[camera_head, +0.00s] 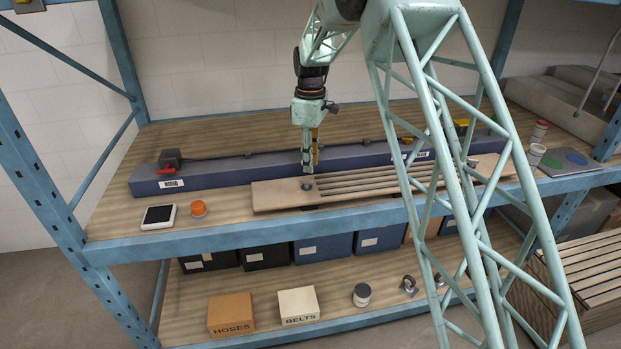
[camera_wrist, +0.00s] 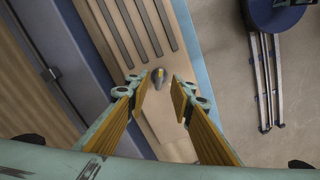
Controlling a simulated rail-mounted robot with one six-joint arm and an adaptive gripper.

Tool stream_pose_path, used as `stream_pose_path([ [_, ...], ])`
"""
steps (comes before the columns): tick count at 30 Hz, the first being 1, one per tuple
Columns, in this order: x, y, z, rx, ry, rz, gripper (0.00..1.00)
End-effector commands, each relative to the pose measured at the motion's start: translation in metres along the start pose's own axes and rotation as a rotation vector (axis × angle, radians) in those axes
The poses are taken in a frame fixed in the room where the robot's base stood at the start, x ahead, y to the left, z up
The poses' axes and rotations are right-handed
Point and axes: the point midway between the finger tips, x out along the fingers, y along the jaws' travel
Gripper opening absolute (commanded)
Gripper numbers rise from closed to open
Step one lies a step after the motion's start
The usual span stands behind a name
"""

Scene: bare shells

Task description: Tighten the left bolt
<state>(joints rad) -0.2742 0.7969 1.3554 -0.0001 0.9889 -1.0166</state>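The left bolt (camera_head: 306,186) is a small dark knob standing on the left end of a tan slotted board (camera_head: 270,197). In the wrist view the bolt (camera_wrist: 157,74), with a yellow mark on its top, shows in line with the gap between my fingers. My gripper (camera_head: 309,172) points down just above the bolt. In the wrist view my gripper (camera_wrist: 160,92) is open, with nothing between its yellow-padded fingers. I cannot tell whether the fingertips reach down to the bolt's head. My arm hides part of the board's right side.
A long dark blue beam (camera_head: 225,173) lies behind the board, with a red-and-dark clamp (camera_head: 170,160) at its left end. Labelled boxes (camera_head: 230,312) sit on the lower shelf.

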Motion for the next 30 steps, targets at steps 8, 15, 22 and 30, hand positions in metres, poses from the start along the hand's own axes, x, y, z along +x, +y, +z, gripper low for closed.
stream_pose_path([
  [8, 0.037, -0.001, 0.0, 0.0, -0.001, -0.001, 0.22],
  [15, 0.059, 0.0, 0.0, 0.0, 0.0, -0.001, 0.22],
  [22, 0.066, 0.0, 0.0, 0.0, 0.0, -0.001, 0.22],
  [30, 0.067, 0.0, 0.0, 0.0, 0.0, 0.0, 0.22],
])
